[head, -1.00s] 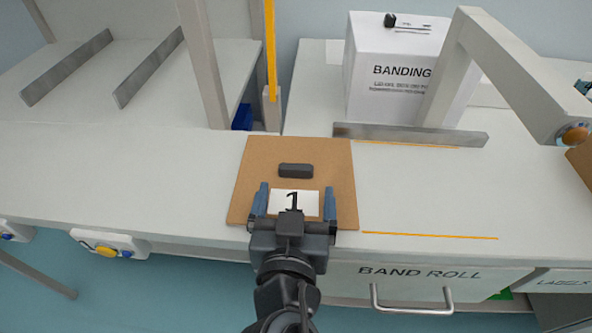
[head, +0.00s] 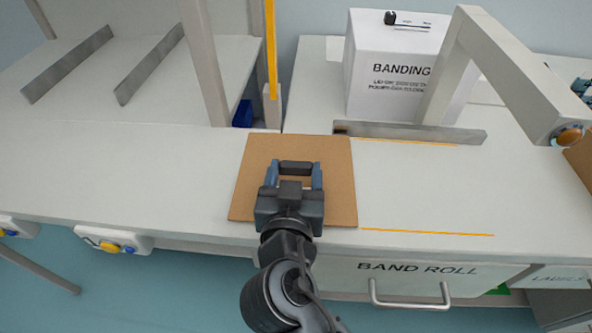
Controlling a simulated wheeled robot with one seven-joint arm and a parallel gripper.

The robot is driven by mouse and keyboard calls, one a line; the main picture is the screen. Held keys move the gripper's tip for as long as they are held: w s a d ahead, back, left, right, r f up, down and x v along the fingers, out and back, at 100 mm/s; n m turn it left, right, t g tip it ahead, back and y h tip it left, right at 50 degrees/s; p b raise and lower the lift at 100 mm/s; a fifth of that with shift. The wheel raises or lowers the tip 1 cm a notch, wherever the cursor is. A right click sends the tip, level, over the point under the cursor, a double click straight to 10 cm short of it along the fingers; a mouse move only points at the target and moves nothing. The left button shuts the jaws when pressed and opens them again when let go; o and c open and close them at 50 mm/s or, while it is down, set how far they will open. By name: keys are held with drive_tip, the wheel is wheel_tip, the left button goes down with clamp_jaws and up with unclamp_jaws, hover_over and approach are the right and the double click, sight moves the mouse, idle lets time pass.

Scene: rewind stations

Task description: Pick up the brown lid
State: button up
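The brown lid (head: 339,190) is a flat square board lying on the pale worktop, near its front edge. A dark block-shaped handle (head: 296,167) stands on its upper middle. My gripper (head: 295,175) is over the lid, with one blue-grey finger at each end of the handle. The fingers look drawn in against the handle, with no clear gap. The gripper body hides the white label marked 1. The lid looks flat and at the height of the worktop.
A metal strip (head: 410,133) lies just beyond the lid at the right. A white box marked BANDING (head: 400,75) and a beige frame (head: 515,75) stand behind it. An upright post (head: 203,65) is at the back left. The worktop to the left (head: 120,165) is clear.

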drive_tip(key=c, duration=0.5)
